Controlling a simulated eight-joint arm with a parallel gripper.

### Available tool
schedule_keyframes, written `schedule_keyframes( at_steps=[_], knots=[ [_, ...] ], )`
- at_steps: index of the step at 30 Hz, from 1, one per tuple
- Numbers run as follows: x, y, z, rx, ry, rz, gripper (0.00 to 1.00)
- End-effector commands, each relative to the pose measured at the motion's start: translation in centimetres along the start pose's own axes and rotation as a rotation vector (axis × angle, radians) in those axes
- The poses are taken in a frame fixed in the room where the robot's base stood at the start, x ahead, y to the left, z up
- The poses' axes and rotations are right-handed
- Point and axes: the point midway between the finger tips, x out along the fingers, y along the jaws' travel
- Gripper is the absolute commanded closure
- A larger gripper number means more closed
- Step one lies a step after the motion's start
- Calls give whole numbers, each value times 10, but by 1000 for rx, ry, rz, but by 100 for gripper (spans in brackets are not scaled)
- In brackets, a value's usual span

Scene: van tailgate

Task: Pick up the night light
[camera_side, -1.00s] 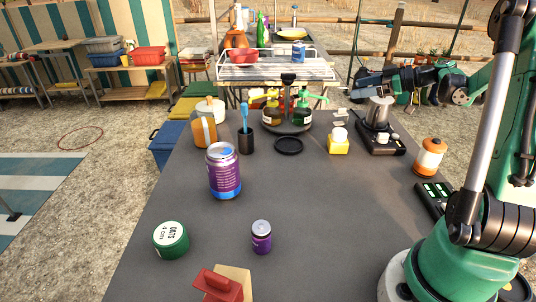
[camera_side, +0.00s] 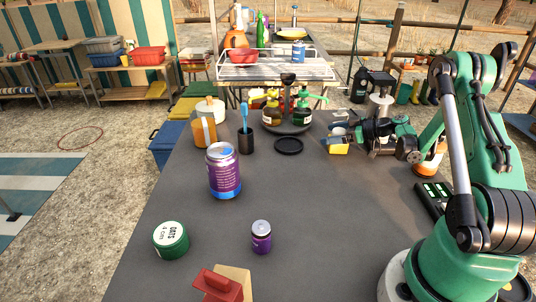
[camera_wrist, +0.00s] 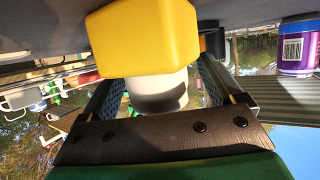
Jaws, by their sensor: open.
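The night light has a yellow block base (camera_side: 338,149) and a white dome. It stands on the dark table toward the back right in the side view, its top partly hidden by my gripper (camera_side: 343,136). In the wrist view, which is upside down, the yellow base (camera_wrist: 148,38) fills the upper middle. The white dome (camera_wrist: 158,92) sits between the two fingers of my gripper (camera_wrist: 160,82). The jaws are open, with a finger on each side of the dome. I cannot tell whether either finger touches it.
A black round coaster (camera_side: 288,145) lies left of the night light. A turntable with bottles (camera_side: 286,125) stands behind. A steel pot (camera_side: 379,106) is close behind my wrist. A purple-labelled jar (camera_side: 223,171) stands front left. The table's middle (camera_side: 300,195) is clear.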

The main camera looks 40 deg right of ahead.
Motion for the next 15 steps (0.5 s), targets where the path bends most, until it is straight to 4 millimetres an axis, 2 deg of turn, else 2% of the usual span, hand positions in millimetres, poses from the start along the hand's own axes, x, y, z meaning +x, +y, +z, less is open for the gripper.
schedule_keyframes(
  at_steps=[8, 15],
  knots=[
    [2, 0, 0, 1, 0, 1, 13],
    [2, 0, 0, 1, 0, 1, 81]
  ],
)
